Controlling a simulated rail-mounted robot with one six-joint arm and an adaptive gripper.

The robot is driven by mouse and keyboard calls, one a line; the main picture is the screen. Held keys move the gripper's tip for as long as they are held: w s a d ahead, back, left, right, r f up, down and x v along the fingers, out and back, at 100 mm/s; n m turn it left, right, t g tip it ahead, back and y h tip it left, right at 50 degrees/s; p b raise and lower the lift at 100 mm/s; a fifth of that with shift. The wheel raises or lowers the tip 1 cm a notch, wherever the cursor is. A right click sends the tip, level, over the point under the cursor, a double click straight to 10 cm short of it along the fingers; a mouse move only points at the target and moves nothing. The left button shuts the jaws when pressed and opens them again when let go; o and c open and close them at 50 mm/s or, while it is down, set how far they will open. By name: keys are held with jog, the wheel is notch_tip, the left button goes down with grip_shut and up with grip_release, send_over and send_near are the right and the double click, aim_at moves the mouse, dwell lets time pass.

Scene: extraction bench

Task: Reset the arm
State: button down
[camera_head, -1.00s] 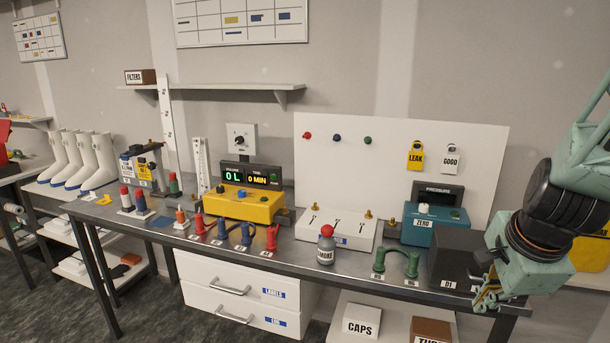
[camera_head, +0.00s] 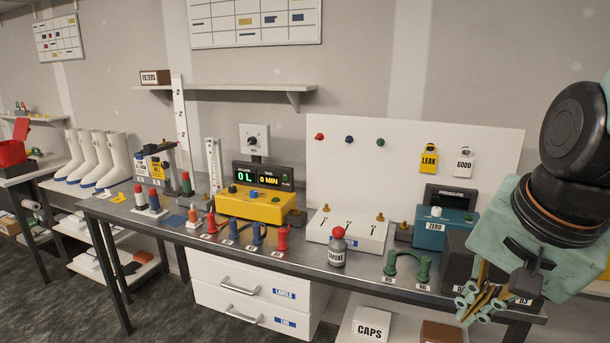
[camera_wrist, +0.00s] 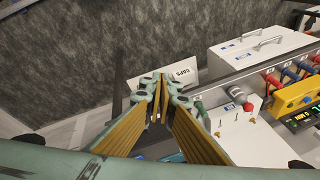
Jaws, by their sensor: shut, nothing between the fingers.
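My gripper (camera_head: 484,304) hangs at the right end of the bench (camera_head: 300,255) in the head view, in front of the dark box there. It is turquoise with yellow-brown finger pads. In the wrist view my gripper (camera_wrist: 158,112) has its fingertips together and holds nothing. Part of the dark box (camera_head: 458,262) is hidden behind it.
A teal pressure unit (camera_head: 443,231) and a yellow meter (camera_head: 255,205) stand behind. A CAPS box (camera_head: 371,326) sits below.

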jog(key=s+a+r+n, duration=0.2)
jog(key=s+n, duration=0.2)
jog(key=s, duration=0.2)
jog(key=s+a+r+n, duration=0.3)
jog(key=s+n, duration=0.2)
jog(key=s, duration=0.2)
jog(key=shift+s+a+r, duration=0.2)
jog(key=shift+s+a, duration=0.1)
jog(key=shift+a, duration=0.05)
jog(key=shift+d, duration=0.15)
